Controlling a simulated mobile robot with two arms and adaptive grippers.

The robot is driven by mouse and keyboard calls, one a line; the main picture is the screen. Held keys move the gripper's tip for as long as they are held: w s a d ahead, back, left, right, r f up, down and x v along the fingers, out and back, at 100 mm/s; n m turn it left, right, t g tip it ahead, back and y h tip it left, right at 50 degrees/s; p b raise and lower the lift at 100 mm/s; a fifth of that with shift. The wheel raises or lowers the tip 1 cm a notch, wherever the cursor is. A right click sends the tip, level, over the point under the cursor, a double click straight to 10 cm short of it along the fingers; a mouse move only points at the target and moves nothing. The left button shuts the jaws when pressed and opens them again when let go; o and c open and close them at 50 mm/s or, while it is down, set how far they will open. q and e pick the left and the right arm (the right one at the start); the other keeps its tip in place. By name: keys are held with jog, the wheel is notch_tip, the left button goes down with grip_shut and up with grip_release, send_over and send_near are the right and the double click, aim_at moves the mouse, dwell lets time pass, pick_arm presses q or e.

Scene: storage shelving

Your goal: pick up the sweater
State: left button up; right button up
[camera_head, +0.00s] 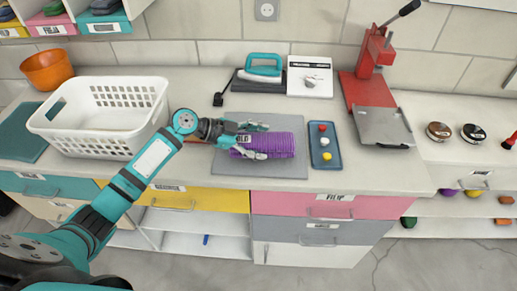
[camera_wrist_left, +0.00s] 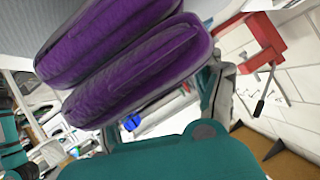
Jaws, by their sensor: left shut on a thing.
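The purple folded sweater (camera_head: 287,146) is on or just above the grey mat (camera_head: 290,108) on the counter in the head view. My left gripper (camera_head: 256,140) reaches in from the left and is shut on the sweater's left part, one finger at its far side and one at its near side. In the left wrist view, the sweater (camera_wrist_left: 130,62) fills the upper left in thick purple folds, close to the gripper. I cannot tell whether the sweater still touches the mat. My right gripper is not in view.
A white basket (camera_head: 100,117) stands left of the mat. A blue tray (camera_head: 323,145) with small coloured knobs lies just right of it. A teal iron (camera_head: 262,68) is behind, and a red press (camera_head: 374,85) stands at the back right. Drawers run below the counter.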

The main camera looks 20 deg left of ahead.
pick_arm(q)
jog(key=s+a+r+b, duration=0.1)
jog(key=s+a+b, duration=0.1)
jog(key=s, duration=0.5)
jog(key=s+a+r+b, duration=0.1)
jog(key=s+a+b, duration=0.1)
jog(key=s, duration=0.5)
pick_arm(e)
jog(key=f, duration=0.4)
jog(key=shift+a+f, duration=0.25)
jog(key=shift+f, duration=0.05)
pick_arm(q)
jog(key=shift+n+t, duration=0.5)
jog(key=d+r, duration=0.1)
jog(key=s+d+r, duration=0.1)
jog(key=d, duration=0.1)
jog(key=s+d, duration=0.1)
jog(key=shift+d+r, duration=0.15)
jog(key=shift+r, duration=0.25)
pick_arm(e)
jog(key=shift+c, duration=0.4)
